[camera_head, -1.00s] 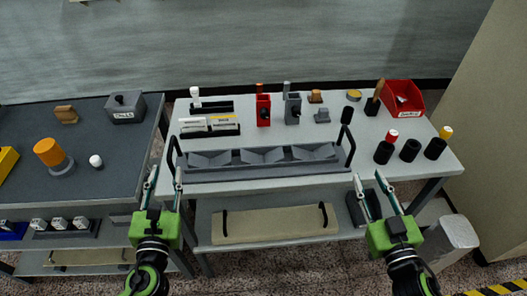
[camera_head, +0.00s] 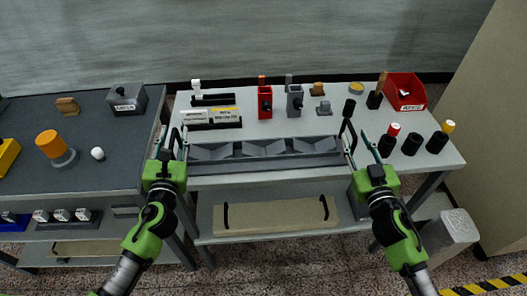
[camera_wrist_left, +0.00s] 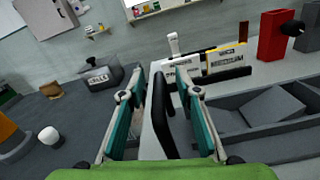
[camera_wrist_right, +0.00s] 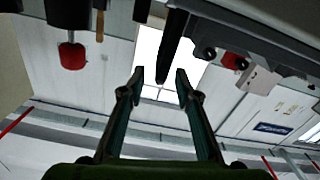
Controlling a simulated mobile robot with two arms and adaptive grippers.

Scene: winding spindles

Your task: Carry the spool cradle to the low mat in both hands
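The spool cradle (camera_head: 262,162) is a long grey tray with three V-shaped rests and an upright black handle at each end. It lies along the table's front edge. My left gripper (camera_head: 173,143) is open at the left handle; in the left wrist view the handle (camera_wrist_left: 162,115) stands between the parted fingers. My right gripper (camera_head: 357,143) is open near the right handle (camera_head: 346,128). In the right wrist view the fingers are apart and the dark handle (camera_wrist_right: 172,45) shows ahead of them. The low mat (camera_head: 275,216) is beige with two black strips, on the lower shelf.
Black cylinders with red (camera_head: 393,129) and yellow (camera_head: 450,126) tops stand near the right handle. A red bin (camera_head: 404,92), a red holder (camera_head: 265,102) and a grey holder (camera_head: 294,102) stand behind the cradle. A dark side table (camera_head: 110,150) is at left.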

